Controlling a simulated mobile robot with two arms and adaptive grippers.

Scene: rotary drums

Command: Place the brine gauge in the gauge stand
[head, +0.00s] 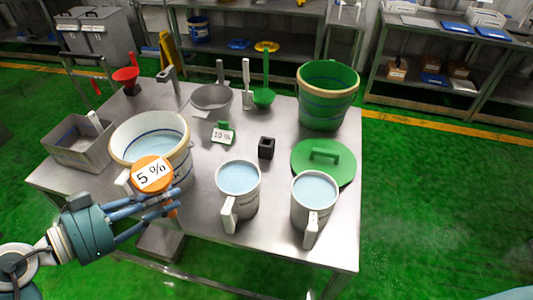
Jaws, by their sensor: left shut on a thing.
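The brine gauge (153,174), an orange disc with a white "5 %" face, appears in the head view in front of the white bucket. My left gripper (174,201) is shut on its orange stem, part of which shows below the fingers. It is held near the table's front left, apart from the stand. A small black block with a square opening on top, which looks like the gauge stand (266,148), stands mid-table, to the right of and beyond the gripper. My right gripper is not in view.
A white bucket (122,152) of liquid stands behind the gauge. Two liquid-filled jugs (249,204) (325,218) stand at the front. A green "10 %" tag (222,133), green lid (339,172) and green bucket (325,108) stand around the block. Bare tabletop lies beside the block.

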